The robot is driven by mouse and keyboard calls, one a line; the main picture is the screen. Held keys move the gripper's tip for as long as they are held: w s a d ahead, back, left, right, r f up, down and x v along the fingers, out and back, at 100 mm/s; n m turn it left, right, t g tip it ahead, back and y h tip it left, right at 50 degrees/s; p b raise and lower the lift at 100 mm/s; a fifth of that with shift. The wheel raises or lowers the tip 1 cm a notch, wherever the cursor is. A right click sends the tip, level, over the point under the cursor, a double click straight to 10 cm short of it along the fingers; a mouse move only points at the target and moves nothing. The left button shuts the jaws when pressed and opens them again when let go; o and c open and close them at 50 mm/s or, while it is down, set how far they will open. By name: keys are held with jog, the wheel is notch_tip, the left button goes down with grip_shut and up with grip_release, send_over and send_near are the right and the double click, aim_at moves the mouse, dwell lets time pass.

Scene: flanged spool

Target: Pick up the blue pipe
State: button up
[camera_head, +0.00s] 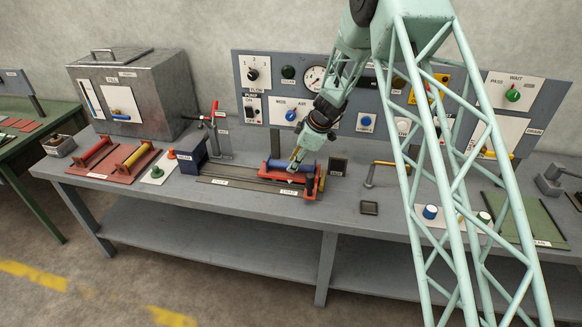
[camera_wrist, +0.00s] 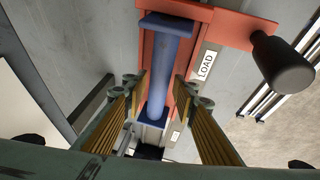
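The blue pipe (camera_head: 290,166) lies in a red fixture (camera_head: 309,187) on the bench. In the wrist view the blue pipe (camera_wrist: 168,65) has a square flange at each end. My gripper (camera_head: 295,160) points down at the pipe in the head view. In the wrist view my gripper (camera_wrist: 159,88) is open, with one ribbed finger on each side of the pipe. Gaps show between the fingers and the pipe. I cannot tell whether the fingertips reach down beside it.
A black knob (camera_wrist: 283,62) sticks out of the fixture beside the LOAD label (camera_wrist: 207,64). A dark blue box (camera_head: 192,154) and a red-handled stand (camera_head: 215,130) are to the left. The control panel (camera_head: 270,105) rises behind. Red and yellow pipes (camera_head: 138,155) lie in racks farther left.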

jog(key=shift+x, duration=0.9)
jog(key=shift+c, duration=0.9)
jog(key=shift+w, duration=0.1)
grip_shut()
